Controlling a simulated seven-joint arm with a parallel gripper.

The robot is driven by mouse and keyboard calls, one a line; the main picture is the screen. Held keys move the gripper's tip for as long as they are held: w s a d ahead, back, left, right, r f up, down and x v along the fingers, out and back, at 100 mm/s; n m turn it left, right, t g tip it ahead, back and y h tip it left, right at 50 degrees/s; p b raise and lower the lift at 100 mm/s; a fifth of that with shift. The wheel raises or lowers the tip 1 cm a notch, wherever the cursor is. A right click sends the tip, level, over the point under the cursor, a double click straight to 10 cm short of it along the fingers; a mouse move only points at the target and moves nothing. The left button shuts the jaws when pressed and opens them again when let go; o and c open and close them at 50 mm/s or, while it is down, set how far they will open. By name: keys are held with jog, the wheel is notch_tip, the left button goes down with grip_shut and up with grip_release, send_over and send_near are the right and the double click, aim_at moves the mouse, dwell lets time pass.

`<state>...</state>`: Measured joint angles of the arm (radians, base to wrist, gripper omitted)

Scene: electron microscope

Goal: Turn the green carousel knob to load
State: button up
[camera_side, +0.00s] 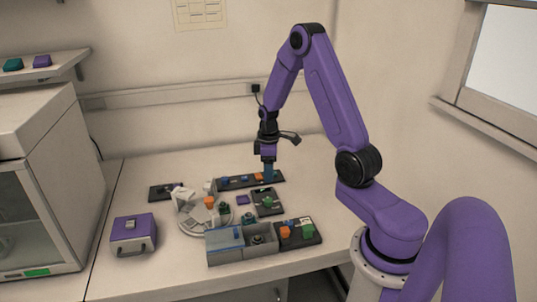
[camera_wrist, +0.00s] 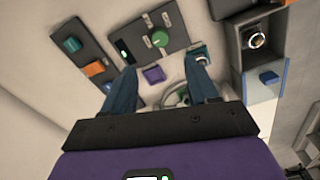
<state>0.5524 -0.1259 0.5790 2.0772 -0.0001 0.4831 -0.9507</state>
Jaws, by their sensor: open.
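The green knob (camera_wrist: 160,39) is round, with a pale mark across it, on a dark panel (camera_wrist: 180,43) near the top of the wrist view. In the side view the knob (camera_side: 267,202) and its panel (camera_side: 258,210) sit mid-table, right of the round grey carousel (camera_side: 188,225). My gripper (camera_side: 268,176) points down above the back of the table, behind the knob panel. In the wrist view its two blue fingers (camera_wrist: 160,68) are spread apart with nothing held. The knob lies beyond the fingertips, not between them. Which setting it points to is too small to tell.
A purple block (camera_wrist: 154,75) shows between the fingers in the wrist view. A long dark strip (camera_wrist: 84,50) with coloured blocks lies beside the panel. A grey open box (camera_side: 223,258) and a panel with an orange knob (camera_side: 285,232) stand in front. A purple case (camera_side: 132,236) is at left.

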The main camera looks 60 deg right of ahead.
notch_tip(320, 180, up, 6)
jog(key=shift+f, duration=0.1)
dwell(0.4)
jog(key=s+a+r+n, duration=0.2)
jog(key=s+a+r, duration=0.1)
jog(key=a, duration=0.6)
jog(key=s+a+r+n, duration=0.1)
jog(key=s+a+r, duration=0.2)
jog(key=a, duration=0.7)
jog(key=s+a+r+n, duration=0.1)
jog(key=s+a, duration=0.2)
jog(key=s, duration=0.6)
jog(key=s+a+r+n, duration=0.1)
jog(key=s+a, duration=0.3)
jog(key=s, duration=0.6)
jog(key=shift+r+n, duration=0.4)
jog(key=shift+n, duration=0.4)
